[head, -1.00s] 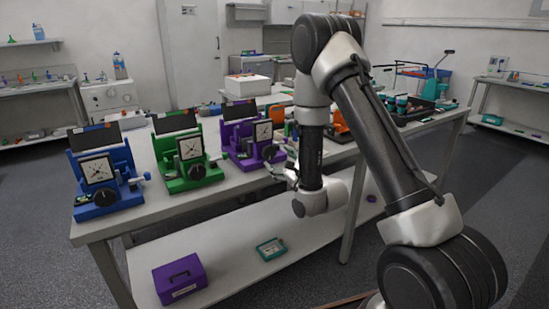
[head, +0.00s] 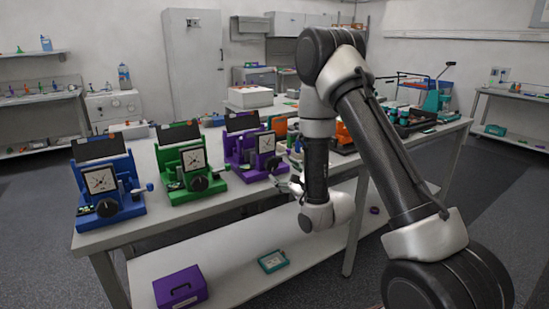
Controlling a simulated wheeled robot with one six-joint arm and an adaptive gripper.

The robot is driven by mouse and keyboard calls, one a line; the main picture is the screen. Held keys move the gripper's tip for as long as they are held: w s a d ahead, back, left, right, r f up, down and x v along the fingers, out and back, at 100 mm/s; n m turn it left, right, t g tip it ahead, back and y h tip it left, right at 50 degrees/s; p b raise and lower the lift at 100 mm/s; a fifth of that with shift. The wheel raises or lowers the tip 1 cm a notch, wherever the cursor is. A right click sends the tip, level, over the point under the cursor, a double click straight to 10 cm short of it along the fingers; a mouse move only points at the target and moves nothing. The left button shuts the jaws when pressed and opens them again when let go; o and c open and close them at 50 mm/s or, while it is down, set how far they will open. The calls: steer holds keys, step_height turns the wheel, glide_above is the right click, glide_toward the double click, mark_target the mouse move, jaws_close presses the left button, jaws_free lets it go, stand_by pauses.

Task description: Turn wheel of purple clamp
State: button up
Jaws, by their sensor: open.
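The purple clamp (head: 250,150) stands on the white table, third from the left after the blue and green ones. It has a square white dial and a dark screen on top. Its dark wheel (head: 274,163) shows low on its right front. My gripper (head: 290,186) is at the table's front edge, just right of and in front of the purple clamp. It is open and looks empty. It is small in the head view, and I cannot tell whether its fingers touch the wheel.
The blue clamp (head: 104,187) and the green clamp (head: 187,165) stand to the left. Orange devices and a black tray (head: 412,125) are on the right, partly behind my arm. A purple box (head: 180,288) and teal tray (head: 272,262) lie on the lower shelf.

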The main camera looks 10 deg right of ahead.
mark_target(273, 164)
steer(key=w+a+n, duration=0.1)
steer(key=w+n, duration=0.1)
steer(key=n, duration=0.8)
steer(key=w+n, duration=0.3)
steer(key=n, duration=0.7)
steer(key=w+a+n, duration=0.1)
steer(key=w+n, duration=0.2)
steer(key=n, duration=0.7)
steer(key=shift+a+r+n, duration=0.1)
steer(key=shift+a+n, duration=0.2)
steer(key=shift+c, duration=0.3)
